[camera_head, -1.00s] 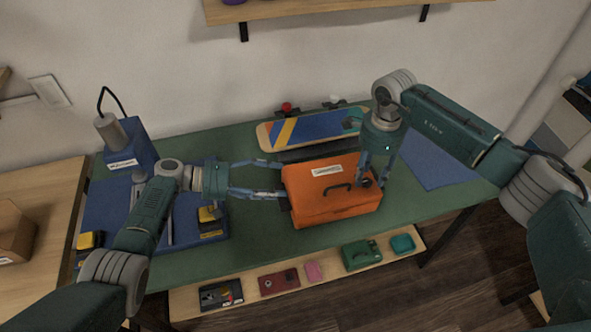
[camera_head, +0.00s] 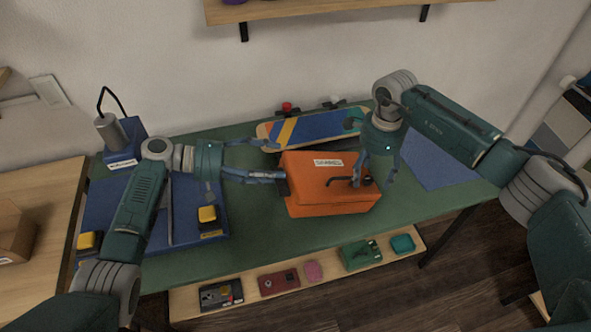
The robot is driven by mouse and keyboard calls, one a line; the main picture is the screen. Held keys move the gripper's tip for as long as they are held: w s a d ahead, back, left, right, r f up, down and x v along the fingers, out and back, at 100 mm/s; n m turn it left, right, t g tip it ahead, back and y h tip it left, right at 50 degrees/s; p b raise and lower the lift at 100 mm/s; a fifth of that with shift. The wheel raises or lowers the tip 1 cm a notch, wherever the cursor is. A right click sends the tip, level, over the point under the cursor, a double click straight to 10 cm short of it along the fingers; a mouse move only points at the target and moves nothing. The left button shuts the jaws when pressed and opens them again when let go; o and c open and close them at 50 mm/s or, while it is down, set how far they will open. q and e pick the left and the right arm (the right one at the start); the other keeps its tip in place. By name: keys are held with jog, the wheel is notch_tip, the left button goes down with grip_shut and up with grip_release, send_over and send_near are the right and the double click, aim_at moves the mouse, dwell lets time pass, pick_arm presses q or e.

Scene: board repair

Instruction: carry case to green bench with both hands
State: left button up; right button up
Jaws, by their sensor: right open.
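The orange case (camera_head: 318,198) with a white label and a dark handle sits on the green bench (camera_head: 265,240), right of the middle. My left gripper (camera_head: 281,162) is open at the case's left side, with one finger near its back left corner and the other by its left edge. My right gripper (camera_head: 372,182) is open over the right part of the case, its fingers pointing down around the handle area. Whether it touches the handle cannot be told.
A striped skateboard (camera_head: 305,128) lies behind the case. A blue drill-press-like machine (camera_head: 122,143) and blue mat with yellow blocks (camera_head: 207,216) stand left. A blue sheet (camera_head: 440,165) lies right. A lower shelf (camera_head: 330,276) holds small items.

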pick_arm(q)
jog(key=shift+d+r, duration=0.1)
jog(key=shift+r, duration=0.1)
pick_arm(e)
jog(key=shift+a+r, duration=0.15)
jog(key=shift+a, duration=0.1)
jog(key=shift+w+r, duration=0.15)
jog(key=shift+r, duration=0.3)
notch_tip(320, 180, up, 11)
jog(key=shift+d, duration=0.1)
